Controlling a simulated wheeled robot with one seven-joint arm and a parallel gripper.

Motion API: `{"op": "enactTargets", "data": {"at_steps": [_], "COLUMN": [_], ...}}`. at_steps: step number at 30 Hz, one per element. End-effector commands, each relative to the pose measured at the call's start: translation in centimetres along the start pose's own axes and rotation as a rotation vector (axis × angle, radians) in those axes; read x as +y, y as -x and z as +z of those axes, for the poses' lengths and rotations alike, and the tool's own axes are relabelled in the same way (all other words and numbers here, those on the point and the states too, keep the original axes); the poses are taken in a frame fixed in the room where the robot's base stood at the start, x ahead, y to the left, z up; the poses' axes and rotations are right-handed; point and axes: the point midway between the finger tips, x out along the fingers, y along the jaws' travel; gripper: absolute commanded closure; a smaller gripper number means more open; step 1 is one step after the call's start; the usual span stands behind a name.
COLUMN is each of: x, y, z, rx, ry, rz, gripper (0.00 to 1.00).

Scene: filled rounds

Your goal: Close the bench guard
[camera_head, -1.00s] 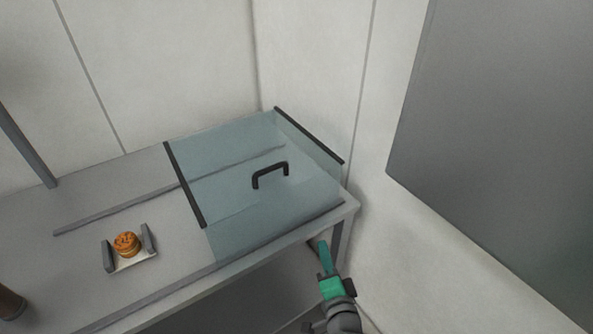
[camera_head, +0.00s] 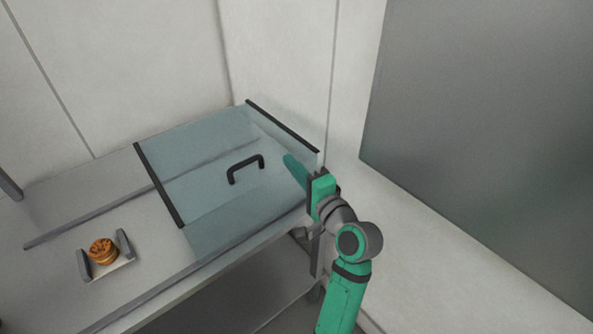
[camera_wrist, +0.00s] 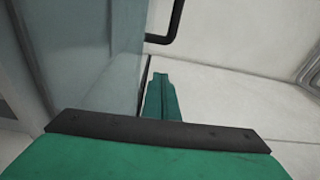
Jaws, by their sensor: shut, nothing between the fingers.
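The bench guard (camera_head: 205,165) is a clear bluish cover with black edge strips, over the right part of the grey bench. A black handle (camera_head: 245,168) stands up on it. A round orange-brown item (camera_head: 103,251) sits in a small holder (camera_head: 124,243) left of the guard, uncovered. My gripper (camera_head: 293,168) is at the guard's right end, its fingers shut and empty. Its fingertips look tinted, as if seen through the clear panel. In the wrist view the shut fingers (camera_wrist: 160,92) are beside the clear panel (camera_wrist: 95,60); I cannot tell whether they touch it.
A rail (camera_head: 75,228) runs along the bench to the left of the guard. White walls stand behind and to the right, close to the guard's end. A large grey panel (camera_head: 480,120) fills the upper right. The bench top between guard and holder is clear.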

Motion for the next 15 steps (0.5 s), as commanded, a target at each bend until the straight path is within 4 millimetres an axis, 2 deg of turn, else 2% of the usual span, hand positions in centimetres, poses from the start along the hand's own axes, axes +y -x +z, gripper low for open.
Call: {"op": "enactTargets", "data": {"at_steps": [3,11,15], "x": [-0.1,-0.1,0.0], "y": [-2.1,-5.9,-5.0], "z": [-0.1,-0.1,1.7], "rx": [0.001,0.003,0.004], "ry": [0.000,0.002,0.003], "rz": [0.000,0.000,0.000], "gripper": [1.00,1.00,1.00]}}
